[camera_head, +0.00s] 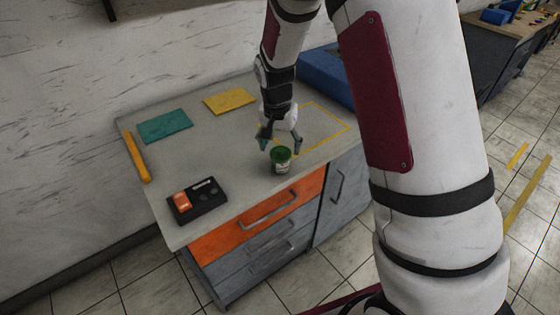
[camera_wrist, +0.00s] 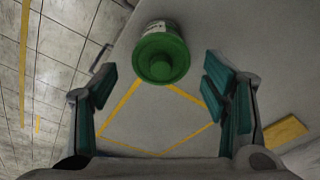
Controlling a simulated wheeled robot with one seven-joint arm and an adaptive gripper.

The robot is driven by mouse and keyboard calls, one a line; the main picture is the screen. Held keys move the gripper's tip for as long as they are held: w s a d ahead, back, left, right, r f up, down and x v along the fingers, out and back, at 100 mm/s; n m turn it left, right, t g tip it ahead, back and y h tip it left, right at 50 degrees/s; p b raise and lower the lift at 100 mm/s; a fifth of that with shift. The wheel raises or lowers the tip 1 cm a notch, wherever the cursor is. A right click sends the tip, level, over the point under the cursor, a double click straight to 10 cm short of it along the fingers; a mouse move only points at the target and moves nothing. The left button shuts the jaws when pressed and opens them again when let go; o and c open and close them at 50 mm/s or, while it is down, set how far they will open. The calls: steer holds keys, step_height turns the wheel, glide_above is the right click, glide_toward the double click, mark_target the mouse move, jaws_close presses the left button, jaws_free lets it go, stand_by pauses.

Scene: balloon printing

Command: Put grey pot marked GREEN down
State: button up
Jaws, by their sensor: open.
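The pot (camera_head: 281,160) stands upright on the cabinet top near its front edge, above the orange drawer. It has a green lid and a pale label, whose lettering is too small to read. My gripper (camera_head: 281,143) is just behind and above the pot, pointing down, with its fingers spread. In the wrist view the pot (camera_wrist: 162,54) shows its green lid beyond the open fingertips (camera_wrist: 160,85), and nothing is between the finger pads. A yellow outlined area (camera_head: 347,127) is marked on the top to the right of the pot.
A teal sheet (camera_head: 165,126) and a yellow sheet (camera_head: 229,101) lie at the back. A black device with an orange part (camera_head: 197,201) sits front left. A yellow bar (camera_head: 137,158) lies along the left edge. A blue object (camera_head: 328,74) stands behind right.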

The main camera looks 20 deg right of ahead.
mark_target(279, 169)
steer(key=shift+w+d+f, duration=0.1)
steer(key=shift+w+f, duration=0.1)
steer(key=shift+f, duration=1)
steer(key=shift+w+d+f, duration=0.15)
steer(key=shift+f, duration=1.1)
steer(key=shift+w+d+f, duration=0.1)
steer(key=shift+w+f, duration=0.1)
steer(key=shift+f, duration=1)
jaws_close()
